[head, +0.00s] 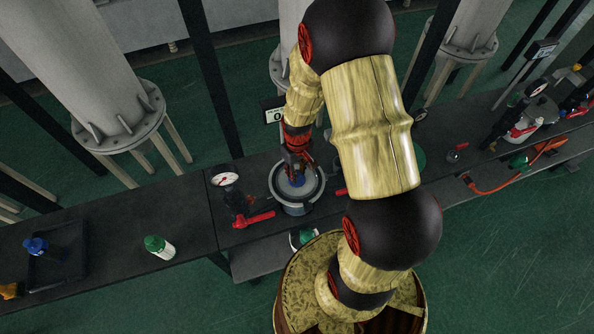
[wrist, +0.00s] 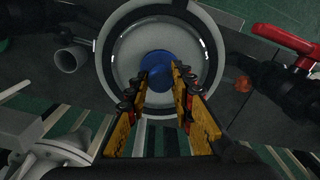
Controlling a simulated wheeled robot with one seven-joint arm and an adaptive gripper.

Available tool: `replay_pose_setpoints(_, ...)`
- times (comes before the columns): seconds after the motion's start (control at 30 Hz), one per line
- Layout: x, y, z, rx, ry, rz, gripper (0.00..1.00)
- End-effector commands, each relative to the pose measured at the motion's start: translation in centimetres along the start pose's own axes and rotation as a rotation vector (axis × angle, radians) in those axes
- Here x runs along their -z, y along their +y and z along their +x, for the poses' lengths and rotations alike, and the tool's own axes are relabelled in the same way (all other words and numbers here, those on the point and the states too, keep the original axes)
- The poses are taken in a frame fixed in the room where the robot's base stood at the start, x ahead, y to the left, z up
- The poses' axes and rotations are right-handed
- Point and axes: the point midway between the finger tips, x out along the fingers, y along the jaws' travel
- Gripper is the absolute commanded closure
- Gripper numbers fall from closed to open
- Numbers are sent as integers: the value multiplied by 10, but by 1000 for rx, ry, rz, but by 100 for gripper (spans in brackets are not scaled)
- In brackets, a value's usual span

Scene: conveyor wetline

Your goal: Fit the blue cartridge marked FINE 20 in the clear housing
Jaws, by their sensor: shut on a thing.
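The housing (head: 300,207) is a round, open-topped vessel on the bench, and its rim (wrist: 103,62) surrounds a pale round interior in the wrist view. My gripper (head: 297,168) points down over it. In the wrist view my gripper (wrist: 159,78) is shut on a blue-topped cartridge (wrist: 155,61), which sits near the middle of the ring. Another blue-topped item (head: 36,246) is at the far left.
A green-capped white cartridge (head: 160,248) lies on the left bench, near a dark tray (head: 62,262). A red lever (head: 254,219) and a gauge (head: 224,176) stand close left of the housing. Another green-topped item (head: 304,238) is below the bench front.

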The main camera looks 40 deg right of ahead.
Motion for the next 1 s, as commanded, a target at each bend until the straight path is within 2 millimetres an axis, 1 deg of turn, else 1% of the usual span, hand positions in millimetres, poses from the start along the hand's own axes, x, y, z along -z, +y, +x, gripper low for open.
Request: replay_pose_setpoints(1.0,0,0,38,0,-1,0,100)
